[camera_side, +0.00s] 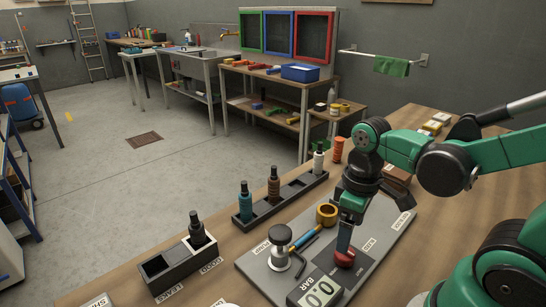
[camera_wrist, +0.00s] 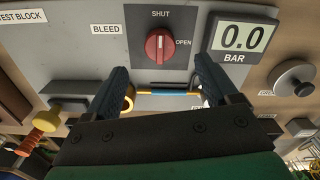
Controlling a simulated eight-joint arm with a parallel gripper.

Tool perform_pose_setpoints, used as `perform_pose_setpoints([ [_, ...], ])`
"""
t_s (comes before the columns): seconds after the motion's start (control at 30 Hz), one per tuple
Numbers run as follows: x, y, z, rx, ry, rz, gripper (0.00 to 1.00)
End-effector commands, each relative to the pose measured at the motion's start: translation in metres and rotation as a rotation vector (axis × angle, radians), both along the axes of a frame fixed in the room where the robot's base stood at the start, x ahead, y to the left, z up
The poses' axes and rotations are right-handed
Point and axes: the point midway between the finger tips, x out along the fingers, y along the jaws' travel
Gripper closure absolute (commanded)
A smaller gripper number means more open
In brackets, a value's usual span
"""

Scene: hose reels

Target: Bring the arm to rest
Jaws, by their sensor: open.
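My gripper (camera_side: 345,243) is open, pointing down just above a red knob (camera_side: 345,258) on a grey panel (camera_side: 385,240). In the wrist view its two dark fingers (camera_wrist: 162,75) stand apart with nothing held, and the red knob (camera_wrist: 159,45) lies just beyond them. The knob's white mark points up toward the word SHUT, with OPEN at its right. A display (camera_wrist: 242,38) reads 0.0 BAR. Whether a fingertip touches the knob cannot be told.
A blue and yellow piece (camera_side: 304,240), a brass ring (camera_side: 327,214) and a silver clamp knob (camera_side: 280,236) are on the panel. A bottle rack (camera_side: 300,187) and a two-compartment box (camera_side: 178,268) with a dark bottle stand left of it. Bare bench (camera_side: 130,252) shows at the lower left.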

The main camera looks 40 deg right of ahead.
Motion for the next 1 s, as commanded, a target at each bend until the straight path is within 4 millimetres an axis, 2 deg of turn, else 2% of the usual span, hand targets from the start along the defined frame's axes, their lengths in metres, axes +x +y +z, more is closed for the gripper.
perform_pose_setpoints([
  [0.17,0.009,0.003,0.005,-0.007,-0.076,-0.023,0.19],
  [0.4,0.049,0.018,0.043,0.024,-0.470,-0.154,0.19],
  [0.5,0.058,0.023,0.056,0.052,-0.575,-0.190,0.19],
  [1.0,0.061,0.025,0.061,0.063,-0.609,-0.201,0.19],
])
